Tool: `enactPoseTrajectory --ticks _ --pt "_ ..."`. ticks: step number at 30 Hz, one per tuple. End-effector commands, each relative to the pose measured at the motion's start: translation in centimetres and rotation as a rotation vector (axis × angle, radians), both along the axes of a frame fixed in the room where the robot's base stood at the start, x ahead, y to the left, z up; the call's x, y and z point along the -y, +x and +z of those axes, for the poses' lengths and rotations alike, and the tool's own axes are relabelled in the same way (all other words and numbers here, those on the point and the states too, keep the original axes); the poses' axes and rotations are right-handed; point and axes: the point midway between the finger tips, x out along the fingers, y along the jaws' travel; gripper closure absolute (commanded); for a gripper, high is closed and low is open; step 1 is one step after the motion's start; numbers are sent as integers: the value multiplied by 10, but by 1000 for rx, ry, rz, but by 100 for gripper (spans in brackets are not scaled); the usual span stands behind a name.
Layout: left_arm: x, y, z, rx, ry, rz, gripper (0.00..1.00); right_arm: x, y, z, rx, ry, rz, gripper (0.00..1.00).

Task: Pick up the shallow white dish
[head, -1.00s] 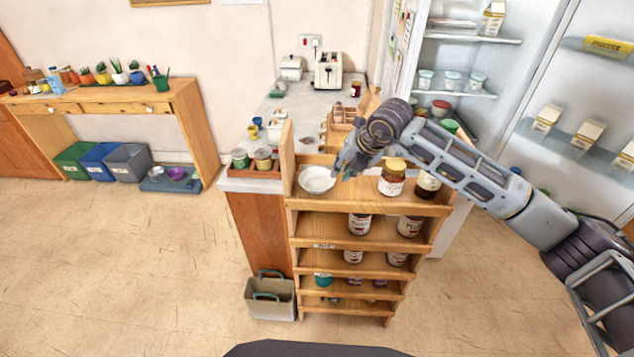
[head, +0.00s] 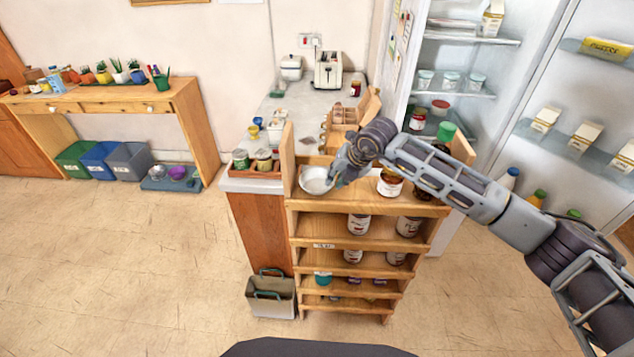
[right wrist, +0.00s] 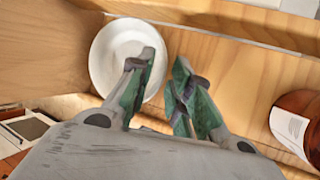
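The shallow white dish (head: 314,183) sits on the top shelf of the wooden rack, near its left end. It also shows in the right wrist view (right wrist: 108,62), partly covered by one finger. My right gripper (head: 336,180) is at the dish's right edge in the head view. In the wrist view its green-padded fingers (right wrist: 163,84) stand apart with a gap between them. One finger overlaps the dish's rim and the other is beyond it. I cannot tell whether either finger touches the dish. My left gripper is not in view.
The wooden rack (head: 325,261) holds jars on its lower shelves. A brown jar with a white label (head: 390,183) stands right of the dish, and also shows in the wrist view (right wrist: 300,124). The rack's left side panel (head: 288,160) rises close to the dish.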

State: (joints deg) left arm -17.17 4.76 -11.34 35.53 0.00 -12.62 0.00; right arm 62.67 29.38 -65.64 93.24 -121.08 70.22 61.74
Motion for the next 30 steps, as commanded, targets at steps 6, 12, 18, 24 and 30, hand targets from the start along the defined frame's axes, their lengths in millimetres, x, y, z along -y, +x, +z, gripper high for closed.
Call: enactPoseTrajectory --ticks 6,12,18,24,30 --pt "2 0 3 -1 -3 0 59 -4 4 -11 -1 -1 0 80" --pt "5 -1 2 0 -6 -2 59 -4 4 -12 0 0 1 80" --pt "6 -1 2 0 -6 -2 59 -4 4 -12 0 0 1 80" --pt "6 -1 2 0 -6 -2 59 -4 4 -12 0 0 1 99" --pt "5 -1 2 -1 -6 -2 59 -4 5 -11 1 1 1 100"
